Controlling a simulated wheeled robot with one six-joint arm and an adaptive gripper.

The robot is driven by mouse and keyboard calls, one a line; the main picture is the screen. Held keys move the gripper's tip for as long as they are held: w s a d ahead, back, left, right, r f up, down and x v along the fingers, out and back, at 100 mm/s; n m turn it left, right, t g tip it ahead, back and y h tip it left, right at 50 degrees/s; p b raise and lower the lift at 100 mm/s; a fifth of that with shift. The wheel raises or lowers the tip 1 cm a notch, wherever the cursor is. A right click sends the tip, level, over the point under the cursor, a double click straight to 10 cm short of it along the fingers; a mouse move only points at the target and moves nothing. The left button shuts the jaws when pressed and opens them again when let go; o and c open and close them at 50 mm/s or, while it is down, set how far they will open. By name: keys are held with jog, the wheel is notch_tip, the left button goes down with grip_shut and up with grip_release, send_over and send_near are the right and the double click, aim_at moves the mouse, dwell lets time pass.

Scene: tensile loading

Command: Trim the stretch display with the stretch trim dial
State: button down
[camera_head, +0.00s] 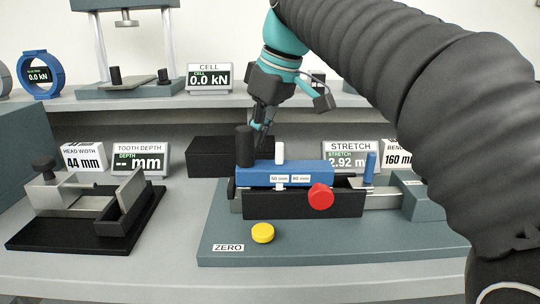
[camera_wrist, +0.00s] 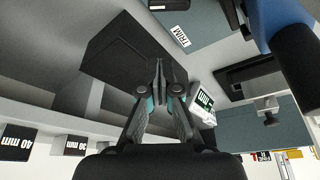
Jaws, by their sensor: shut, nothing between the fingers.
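The stretch display (camera_head: 350,156) stands behind the right half of the blue-topped fixture and reads about 2.92; its unit is partly covered. My gripper (camera_head: 262,126) is shut and empty, pointing down above the back of the fixture. Its closed fingertips show in the wrist view (camera_wrist: 159,66) over a black block (camera_wrist: 115,60). A TRIM label (camera_wrist: 181,36) lies on the grey base plate in the wrist view. A black upright cylinder (camera_head: 245,146) stands at the fixture's left end, just left of my gripper. I cannot tell whether it is the trim dial.
A blue block (camera_head: 284,173), a red knob (camera_head: 321,196) and a yellow button (camera_head: 263,232) by a ZERO label are on the fixture. The tooth depth display (camera_head: 140,160) and a black jig (camera_head: 85,220) stand left. A shelf runs behind.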

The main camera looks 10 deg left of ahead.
aim_at(256, 151)
jog(key=x, duration=0.3)
jog(key=shift+a+f, duration=0.1)
jog(key=shift+f, duration=0.1)
jog(key=shift+s+d+f, duration=0.15)
jog(key=shift+d+f, duration=0.05)
jog(key=shift+d, duration=0.15)
jog(key=shift+s+d, duration=0.25)
jog(key=shift+d, duration=0.5)
jog(key=shift+s+d, duration=0.3)
jog(key=shift+d, duration=0.45)
jog(key=shift+s, duration=0.15)
